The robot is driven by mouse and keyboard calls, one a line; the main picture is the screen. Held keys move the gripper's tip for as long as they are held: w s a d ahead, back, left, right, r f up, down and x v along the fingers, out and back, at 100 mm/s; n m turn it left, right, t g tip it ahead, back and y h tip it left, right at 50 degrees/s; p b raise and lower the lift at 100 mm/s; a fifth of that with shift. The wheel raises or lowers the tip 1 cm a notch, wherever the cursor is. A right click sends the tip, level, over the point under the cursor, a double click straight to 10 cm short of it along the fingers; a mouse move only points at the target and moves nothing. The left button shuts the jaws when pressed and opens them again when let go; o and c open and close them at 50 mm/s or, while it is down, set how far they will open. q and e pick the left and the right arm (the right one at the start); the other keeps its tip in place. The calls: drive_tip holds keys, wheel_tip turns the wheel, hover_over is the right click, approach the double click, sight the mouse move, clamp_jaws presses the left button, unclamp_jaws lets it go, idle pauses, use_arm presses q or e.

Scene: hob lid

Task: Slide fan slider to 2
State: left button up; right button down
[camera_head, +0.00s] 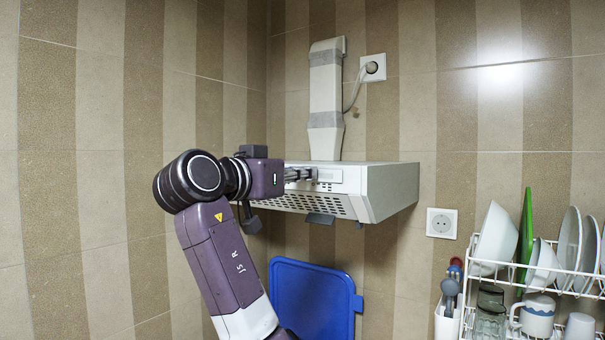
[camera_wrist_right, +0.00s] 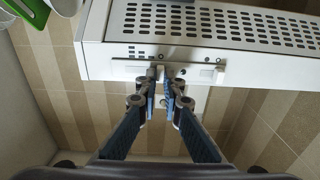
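The cooker hood (camera_head: 385,190) is white and hangs on the wall, with a control strip along its front edge. My right gripper (camera_head: 314,174) is at that strip. In the right wrist view the strip (camera_wrist_right: 120,62) has slots and small pale knobs. My right fingertips (camera_wrist_right: 162,76) are close together at one pale knob (camera_wrist_right: 160,71), which appears between them. I cannot tell whether they press on it. Another small knob (camera_wrist_right: 219,73) sits farther right on the strip. Setting marks are too small to read. My left gripper is out of view.
A duct (camera_head: 325,95) rises from the hood to near a wall socket (camera_head: 373,67). A blue board (camera_head: 310,300) stands below. A white dish rack (camera_head: 500,268) with plates and mugs is at the lower right.

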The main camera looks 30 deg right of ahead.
idle(0.4)
drive_tip(key=shift+s+d+f+b, duration=0.15)
drive_tip(key=shift+s+b, duration=0.25)
drive_tip(key=shift+b, duration=0.2)
drive_tip(key=shift+s+d+f+b, duration=0.15)
drive_tip(key=shift+s+b, duration=0.2)
drive_tip(key=shift+b, duration=0.2)
drive_tip(key=shift+s+d+r, duration=0.15)
drive_tip(key=shift+s, duration=0.2)
drive_tip(key=shift+s+d+r, duration=0.1)
drive_tip(key=shift+s+r, duration=0.05)
drive_tip(key=shift+r, duration=0.05)
drive_tip(key=c, duration=2.1)
unclamp_jaws()
drive_tip(key=v, duration=1.2)
